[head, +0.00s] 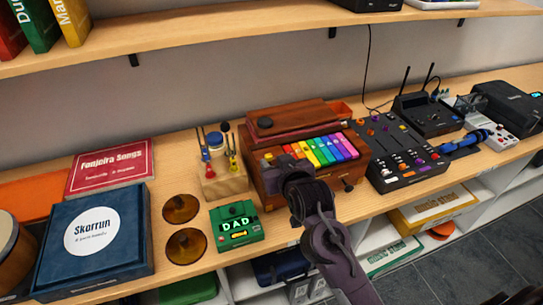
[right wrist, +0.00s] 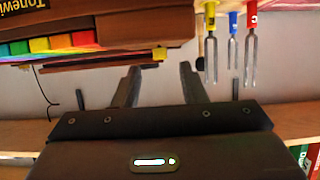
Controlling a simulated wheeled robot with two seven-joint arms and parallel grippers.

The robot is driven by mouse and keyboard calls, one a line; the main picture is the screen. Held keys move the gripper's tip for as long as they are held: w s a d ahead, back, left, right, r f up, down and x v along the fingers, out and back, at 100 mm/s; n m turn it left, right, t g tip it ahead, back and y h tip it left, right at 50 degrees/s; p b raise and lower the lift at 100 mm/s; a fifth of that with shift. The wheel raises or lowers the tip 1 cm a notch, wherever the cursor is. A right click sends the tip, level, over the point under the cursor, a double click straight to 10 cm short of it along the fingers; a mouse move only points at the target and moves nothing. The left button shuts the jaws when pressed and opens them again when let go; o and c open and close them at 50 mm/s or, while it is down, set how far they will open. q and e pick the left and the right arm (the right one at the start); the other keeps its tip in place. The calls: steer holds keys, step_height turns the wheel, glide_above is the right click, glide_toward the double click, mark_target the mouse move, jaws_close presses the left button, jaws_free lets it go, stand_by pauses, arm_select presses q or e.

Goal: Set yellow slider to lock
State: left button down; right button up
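A small yellow piece (right wrist: 160,54), which may be the yellow slider, shows at the end of the instrument's side in the right wrist view. I cannot read any lock mark. My right gripper (head: 277,167) is at the instrument's left front in the head view. In the right wrist view its fingers (right wrist: 161,72) are apart and empty, with the yellow piece just beyond and between the tips. Contact cannot be told. My left gripper is not in view.
Tuning forks in a wooden block (head: 224,184) stand close on the left. A green tuner (head: 236,226) reading DAD and brown discs (head: 181,209) lie nearby. A black mixer (head: 400,155) stands close on the right. A shelf (head: 200,43) runs above.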

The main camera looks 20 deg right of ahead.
mark_target(269, 157)
steer(key=shift+x, duration=1.65)
jaws_close()
